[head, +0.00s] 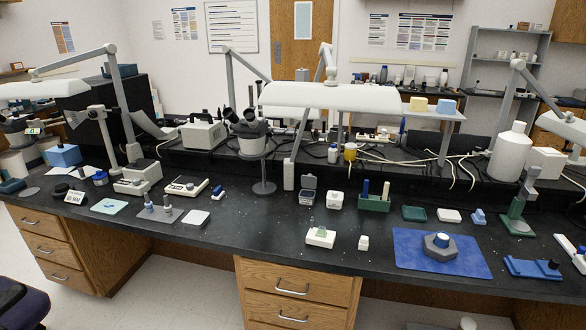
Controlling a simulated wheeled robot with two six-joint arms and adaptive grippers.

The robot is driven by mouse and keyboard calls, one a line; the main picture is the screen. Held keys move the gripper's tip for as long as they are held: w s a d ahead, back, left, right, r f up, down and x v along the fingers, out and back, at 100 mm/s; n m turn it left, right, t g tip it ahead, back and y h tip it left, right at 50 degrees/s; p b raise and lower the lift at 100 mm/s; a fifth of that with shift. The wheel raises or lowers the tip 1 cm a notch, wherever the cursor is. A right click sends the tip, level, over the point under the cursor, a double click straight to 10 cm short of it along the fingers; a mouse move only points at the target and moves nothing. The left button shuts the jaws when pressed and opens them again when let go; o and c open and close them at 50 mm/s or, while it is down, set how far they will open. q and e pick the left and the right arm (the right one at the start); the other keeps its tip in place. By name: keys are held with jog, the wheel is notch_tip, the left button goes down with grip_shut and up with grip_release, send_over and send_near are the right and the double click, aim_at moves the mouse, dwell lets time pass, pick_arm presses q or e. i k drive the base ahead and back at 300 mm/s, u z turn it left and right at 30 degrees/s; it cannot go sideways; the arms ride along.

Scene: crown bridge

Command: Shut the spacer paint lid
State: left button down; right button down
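No label for spacer paint is readable, so I cannot tell for sure which container it is. A small grey box (307,198) stands near the middle of the black bench, and its lid (309,182) appears raised at the back. A small white container (336,201) stands just right of it. A small dark jar with a blue top (100,178) stands at the left of the bench. Neither of my grippers is in view.
The black bench (270,235) has clear room at the front middle. A green rack (374,204) holds upright pieces behind. A white block with a green piece (320,238) and a small white item (363,243) stand near the front edge. Lamps and a microscope (250,138) rise behind.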

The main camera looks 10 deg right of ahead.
aim_at(309, 181)
jog(key=u, duration=0.7)
jog(key=i, duration=0.75)
jog(key=u, duration=0.5)
jog(key=i, duration=0.85)
jog(key=z, duration=0.5)
